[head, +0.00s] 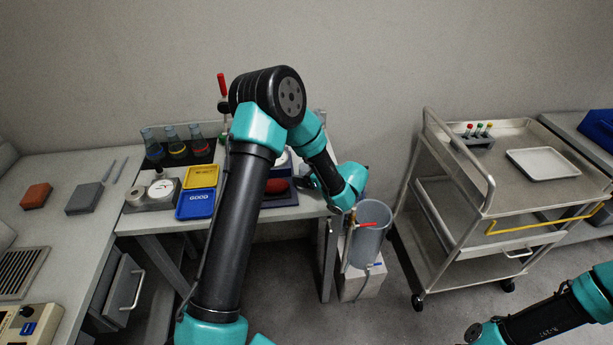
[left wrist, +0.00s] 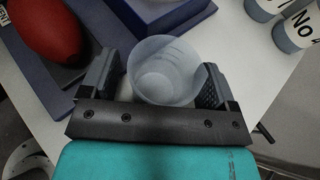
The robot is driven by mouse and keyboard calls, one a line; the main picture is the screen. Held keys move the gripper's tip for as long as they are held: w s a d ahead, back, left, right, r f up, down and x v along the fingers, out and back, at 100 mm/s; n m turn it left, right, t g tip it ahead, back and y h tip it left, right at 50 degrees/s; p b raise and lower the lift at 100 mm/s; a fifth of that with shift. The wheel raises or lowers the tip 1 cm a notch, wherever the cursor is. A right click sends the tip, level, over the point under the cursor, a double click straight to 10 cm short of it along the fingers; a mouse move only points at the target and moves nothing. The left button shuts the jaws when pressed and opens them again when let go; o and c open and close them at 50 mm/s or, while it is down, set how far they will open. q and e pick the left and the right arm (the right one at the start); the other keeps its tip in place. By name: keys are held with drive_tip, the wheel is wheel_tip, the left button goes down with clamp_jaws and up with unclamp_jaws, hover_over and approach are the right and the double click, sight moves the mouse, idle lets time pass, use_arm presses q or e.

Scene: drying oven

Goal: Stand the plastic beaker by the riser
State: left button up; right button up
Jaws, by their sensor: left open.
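The plastic beaker (left wrist: 165,72) is clear and whitish, seen from above in the left wrist view with its open mouth showing. It stands between the two dark fingers of my left gripper (left wrist: 159,80). The jaws are open around it, and I cannot tell whether either finger touches it. In the head view my left gripper (head: 309,182) is low over the bench's right end, partly behind my own arm, and I cannot make out the beaker there. A dark stepped stand (head: 203,155) with several flasks is at the bench's back; I cannot tell if it is the riser. My right gripper is out of view.
A red object (left wrist: 47,33) lies on a dark blue base left of the beaker. Yellow (head: 202,177) and blue (head: 195,204) trays sit left of my arm. A large clear cylinder (head: 367,245) stands past the bench's right edge. A metal trolley (head: 470,200) is farther right.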

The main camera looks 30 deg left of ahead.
sight(301, 165)
use_arm(q)
drive_tip(key=c, duration=1.1)
drive_tip(key=shift+r, duration=0.15)
drive_tip(key=shift+r, duration=1.5)
drive_tip(key=shift+s+d+r, duration=0.15)
drive_tip(key=shift+s+r, duration=0.05)
drive_tip(key=s+d+r, duration=0.1)
drive_tip(key=s+d, duration=0.7)
drive_tip(key=s, duration=0.5)
drive_tip(key=shift+r, duration=0.15)
drive_tip(key=shift+s, duration=0.15)
